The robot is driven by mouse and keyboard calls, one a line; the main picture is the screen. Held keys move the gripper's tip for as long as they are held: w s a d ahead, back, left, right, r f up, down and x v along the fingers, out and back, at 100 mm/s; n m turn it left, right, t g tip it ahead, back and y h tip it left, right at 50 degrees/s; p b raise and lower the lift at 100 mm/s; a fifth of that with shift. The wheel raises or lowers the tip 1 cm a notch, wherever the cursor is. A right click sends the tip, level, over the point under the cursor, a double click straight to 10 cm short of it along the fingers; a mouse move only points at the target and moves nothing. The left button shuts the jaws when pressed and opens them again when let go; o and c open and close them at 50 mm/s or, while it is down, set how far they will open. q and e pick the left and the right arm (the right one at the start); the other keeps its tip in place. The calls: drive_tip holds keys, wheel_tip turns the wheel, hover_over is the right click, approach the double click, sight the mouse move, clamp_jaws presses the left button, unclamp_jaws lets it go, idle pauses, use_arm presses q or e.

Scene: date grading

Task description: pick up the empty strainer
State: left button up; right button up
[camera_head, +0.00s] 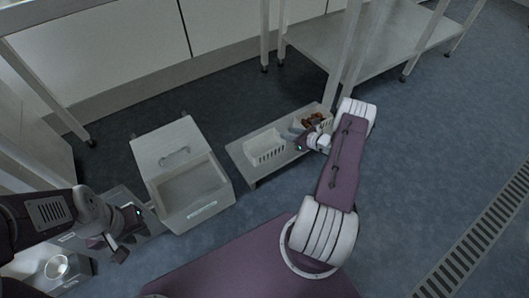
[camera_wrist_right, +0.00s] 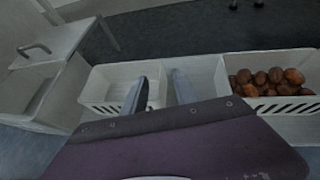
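The empty strainer (camera_head: 265,150) is a white slotted basket on a low grey bench; it also shows in the right wrist view (camera_wrist_right: 95,88). A second white strainer (camera_wrist_right: 222,75), holding several brown dates (camera_wrist_right: 268,80), stands to its right. My right gripper (camera_head: 299,138) is between the two strainers. In the right wrist view its fingers (camera_wrist_right: 160,90) are apart, near the right end wall of the empty strainer, with nothing clearly gripped. Whether they touch that wall cannot be told. My left gripper (camera_head: 112,248) is at the far left, away from the strainers; its fingertips are unclear.
A big pale bin (camera_head: 197,215) with a raised, handled lid (camera_head: 165,150) stands left of the bench (camera_head: 248,172). A grey unit with a round white item (camera_head: 57,266) is at lower left. A metal table (camera_head: 370,45) stands behind.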

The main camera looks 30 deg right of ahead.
drive_tip(key=w+f+b, duration=0.1)
drive_tip(key=b, duration=0.1)
drive_tip(key=w+a+f+b, duration=0.1)
drive_tip(key=w+f+b, duration=0.1)
drive_tip(key=shift+w+f, duration=0.15)
drive_tip(key=shift+w+a, duration=0.15)
drive_tip(key=shift+w, duration=0.25)
clamp_jaws()
idle(1.0)
